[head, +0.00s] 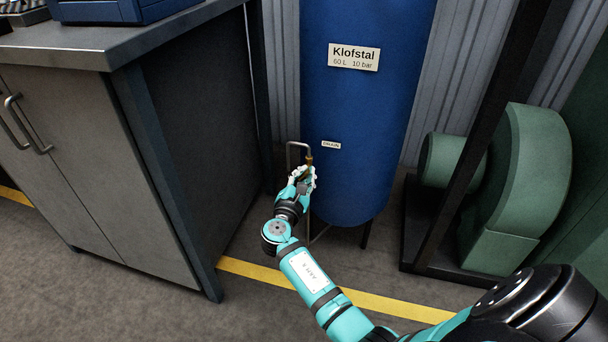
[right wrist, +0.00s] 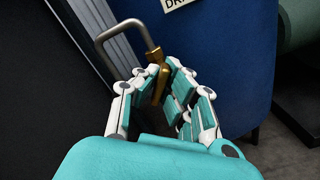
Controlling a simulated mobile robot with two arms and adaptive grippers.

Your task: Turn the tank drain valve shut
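The drain valve is a brass fitting (right wrist: 154,56) at the end of a bent grey pipe (head: 298,144), low on the blue tank (head: 365,110). A small label reading DRAIN (head: 331,145) is just above and right of it. My right gripper (head: 308,174) is at the valve. In the right wrist view its fingers (right wrist: 158,82) bend in on both sides of the brass part, very close to it. I cannot tell whether both sides press on it. The fingers hide part of the valve handle. My left gripper is in neither view.
A grey cabinet (head: 195,130) with a worktop stands close on the left. A green machine (head: 520,185) behind a dark post (head: 470,150) is on the right. A yellow line (head: 370,300) crosses the floor in front of the tank.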

